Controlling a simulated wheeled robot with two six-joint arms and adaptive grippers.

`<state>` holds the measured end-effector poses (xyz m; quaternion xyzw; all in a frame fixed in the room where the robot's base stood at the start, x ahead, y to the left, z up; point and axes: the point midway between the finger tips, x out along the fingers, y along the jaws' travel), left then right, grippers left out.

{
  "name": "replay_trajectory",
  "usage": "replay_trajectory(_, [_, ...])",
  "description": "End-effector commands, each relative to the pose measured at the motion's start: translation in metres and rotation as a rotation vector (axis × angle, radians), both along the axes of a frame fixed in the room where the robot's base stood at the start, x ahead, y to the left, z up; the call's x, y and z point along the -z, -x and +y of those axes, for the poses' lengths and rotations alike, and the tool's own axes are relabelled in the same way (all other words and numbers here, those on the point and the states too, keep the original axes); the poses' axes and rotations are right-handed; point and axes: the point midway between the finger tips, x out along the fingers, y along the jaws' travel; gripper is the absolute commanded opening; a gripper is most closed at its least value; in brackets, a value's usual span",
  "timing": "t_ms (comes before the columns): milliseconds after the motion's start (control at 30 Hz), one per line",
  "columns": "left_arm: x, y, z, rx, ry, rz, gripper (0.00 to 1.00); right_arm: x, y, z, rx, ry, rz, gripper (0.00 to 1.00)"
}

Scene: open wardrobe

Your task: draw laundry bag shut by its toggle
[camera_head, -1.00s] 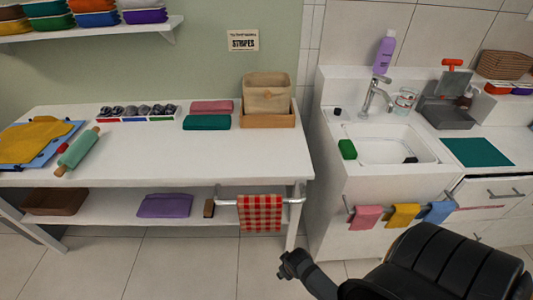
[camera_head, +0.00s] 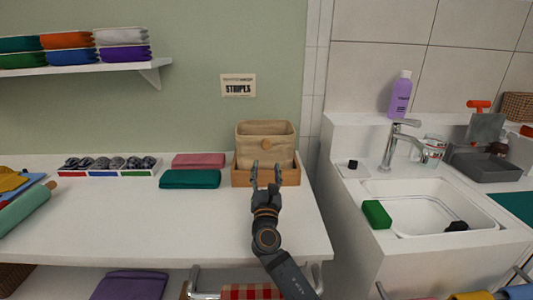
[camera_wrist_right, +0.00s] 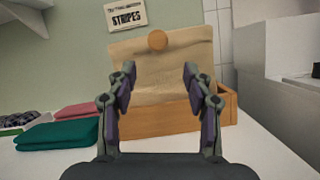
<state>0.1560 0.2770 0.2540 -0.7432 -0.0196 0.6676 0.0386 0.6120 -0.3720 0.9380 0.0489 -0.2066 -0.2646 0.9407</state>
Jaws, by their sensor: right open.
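The beige laundry bag (camera_head: 265,155) stands upright in a wooden tray (camera_head: 243,177) at the right end of the white table. Its round orange-brown toggle (camera_head: 267,144) is on the front face of the bag; it also shows in the right wrist view (camera_wrist_right: 157,40), high on the bag. My right gripper (camera_head: 266,165) is open and empty in front of the bag and tray. In the right wrist view the two fingers (camera_wrist_right: 160,82) stand apart with the bag between and beyond them, and the toggle lies above the fingertips. My left gripper is not in view.
A teal folded cloth (camera_head: 190,179) and a pink one (camera_head: 198,160) lie left of the tray. A sorting strip (camera_head: 110,173) holds several dark bundles. A sink (camera_head: 430,200) with a green sponge (camera_head: 377,214) is at right. The table front is clear.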

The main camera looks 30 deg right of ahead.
Motion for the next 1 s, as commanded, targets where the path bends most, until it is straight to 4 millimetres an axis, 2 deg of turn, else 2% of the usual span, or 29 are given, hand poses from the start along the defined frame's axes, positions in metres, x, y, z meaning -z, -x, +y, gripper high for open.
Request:
replay_trajectory(233, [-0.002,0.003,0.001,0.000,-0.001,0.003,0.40,-0.007,-0.009,-0.005,0.002,0.011,0.002,0.52])
replay_trajectory(500, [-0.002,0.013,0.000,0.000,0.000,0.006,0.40,-0.027,-0.052,-0.035,0.003,0.009,0.002,0.52])
replay_trajectory(700, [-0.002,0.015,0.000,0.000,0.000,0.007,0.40,-0.037,-0.075,-0.050,0.002,0.006,0.001,0.52])
replay_trajectory(1000, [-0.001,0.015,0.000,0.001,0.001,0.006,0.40,-0.039,-0.081,-0.054,0.001,0.005,0.003,0.52])
